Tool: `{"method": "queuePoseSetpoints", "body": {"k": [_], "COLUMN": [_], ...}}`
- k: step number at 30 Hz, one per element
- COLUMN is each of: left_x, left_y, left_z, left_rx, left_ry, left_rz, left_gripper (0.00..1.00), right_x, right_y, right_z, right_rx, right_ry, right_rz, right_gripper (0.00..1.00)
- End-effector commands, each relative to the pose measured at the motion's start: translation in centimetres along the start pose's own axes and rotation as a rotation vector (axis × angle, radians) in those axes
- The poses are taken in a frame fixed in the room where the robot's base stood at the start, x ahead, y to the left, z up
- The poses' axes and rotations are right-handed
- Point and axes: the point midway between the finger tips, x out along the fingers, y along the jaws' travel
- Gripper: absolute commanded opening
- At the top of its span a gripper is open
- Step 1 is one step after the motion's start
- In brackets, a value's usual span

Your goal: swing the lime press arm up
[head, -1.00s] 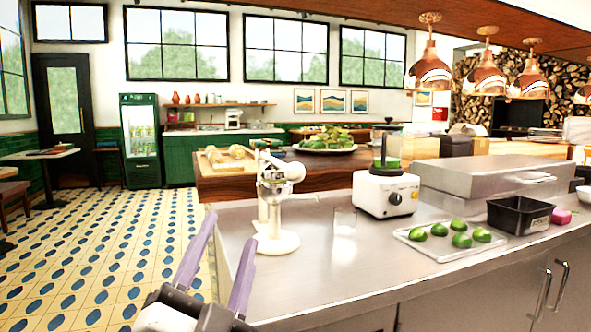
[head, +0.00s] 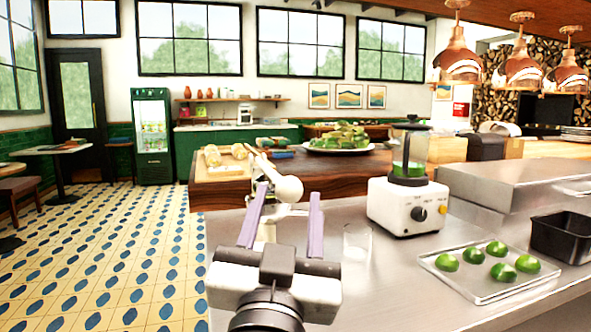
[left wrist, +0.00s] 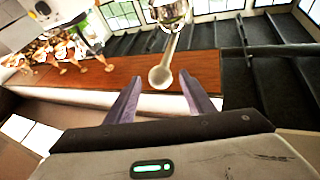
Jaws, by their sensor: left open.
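The white lime press (head: 289,188) stands on the steel counter, mostly hidden behind my left gripper in the head view; its upper part shows between the fingers. In the left wrist view, a pale rod with a round knob (left wrist: 160,77), which looks like the press arm, points toward me from a shiny metal part. The knob lies in line with the gap between my fingertips; whether it is inside the gap I cannot tell. My left gripper (head: 289,192) is open, with its two purple fingers apart and nothing gripped. My right gripper is not in view.
A clear glass (head: 357,243) stands close right of the gripper. Beyond it are a white blender (head: 408,205), a tray (head: 460,283) of cut limes and a black bin (head: 563,237). A wooden counter (head: 345,182) with a platter lies behind. Tiled floor is open at left.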

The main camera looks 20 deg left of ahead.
Motion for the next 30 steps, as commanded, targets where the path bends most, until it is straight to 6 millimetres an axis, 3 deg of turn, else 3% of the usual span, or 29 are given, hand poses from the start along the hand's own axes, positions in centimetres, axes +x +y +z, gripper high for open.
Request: {"method": "queuePoseSetpoints", "body": {"k": [6,12,24,30], "left_x": [4.4,7.0,7.9,7.8], "left_y": [-0.1,0.0,0.0,0.0], "left_z": [-0.2,-0.1,0.0,0.0], "left_rx": [0.005,0.003,0.002,0.002], "left_ry": [0.003,0.001,0.000,0.000], "left_rz": [-0.002,-0.001,-0.001,-0.001], "left_gripper": [0.49,0.49,0.49,0.17], "right_x": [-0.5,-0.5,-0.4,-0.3], "right_y": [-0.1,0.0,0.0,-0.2], "right_z": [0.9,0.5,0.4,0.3], "right_rx": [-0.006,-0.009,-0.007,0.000], "right_ry": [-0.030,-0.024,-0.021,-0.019], "right_rz": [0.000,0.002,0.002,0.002], "right_gripper": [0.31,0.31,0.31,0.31]}}
